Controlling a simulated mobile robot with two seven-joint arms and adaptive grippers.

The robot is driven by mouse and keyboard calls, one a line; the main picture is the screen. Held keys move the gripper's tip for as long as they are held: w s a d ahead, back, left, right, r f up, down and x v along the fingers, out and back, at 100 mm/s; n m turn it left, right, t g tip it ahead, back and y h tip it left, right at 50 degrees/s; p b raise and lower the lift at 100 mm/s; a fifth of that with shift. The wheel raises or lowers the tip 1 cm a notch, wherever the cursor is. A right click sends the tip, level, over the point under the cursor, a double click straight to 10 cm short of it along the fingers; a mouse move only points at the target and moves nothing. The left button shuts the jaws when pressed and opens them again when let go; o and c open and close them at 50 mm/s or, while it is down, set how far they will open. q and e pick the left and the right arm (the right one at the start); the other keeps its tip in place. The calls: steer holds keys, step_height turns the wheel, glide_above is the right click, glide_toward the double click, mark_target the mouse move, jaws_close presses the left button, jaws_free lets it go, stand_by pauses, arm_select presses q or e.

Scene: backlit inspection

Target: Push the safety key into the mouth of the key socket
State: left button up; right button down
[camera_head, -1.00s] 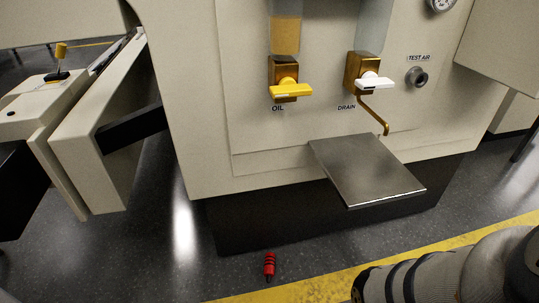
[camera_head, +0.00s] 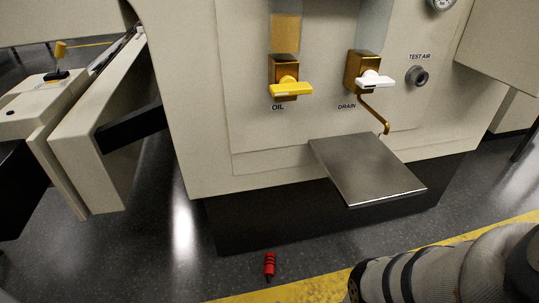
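No object here can be told for certain as the safety key. A small red ridged piece with a dark tip (camera_head: 269,264) lies on the dark floor in front of the machine, beside the yellow floor line. A yellow handle-like piece (camera_head: 61,50) stands on a black base on the pale console at the upper left. I cannot tell which feature is the key socket; a round grey port labelled TEST AIR (camera_head: 417,76) is on the machine's front. Neither gripper is in view; only a thick section of my arm shows at the lower right.
The pale machine front carries a yellow OIL valve handle (camera_head: 291,89) and a white DRAIN handle (camera_head: 375,80). A metal shelf (camera_head: 366,172) juts out below. An open panel (camera_head: 105,150) stands at the left.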

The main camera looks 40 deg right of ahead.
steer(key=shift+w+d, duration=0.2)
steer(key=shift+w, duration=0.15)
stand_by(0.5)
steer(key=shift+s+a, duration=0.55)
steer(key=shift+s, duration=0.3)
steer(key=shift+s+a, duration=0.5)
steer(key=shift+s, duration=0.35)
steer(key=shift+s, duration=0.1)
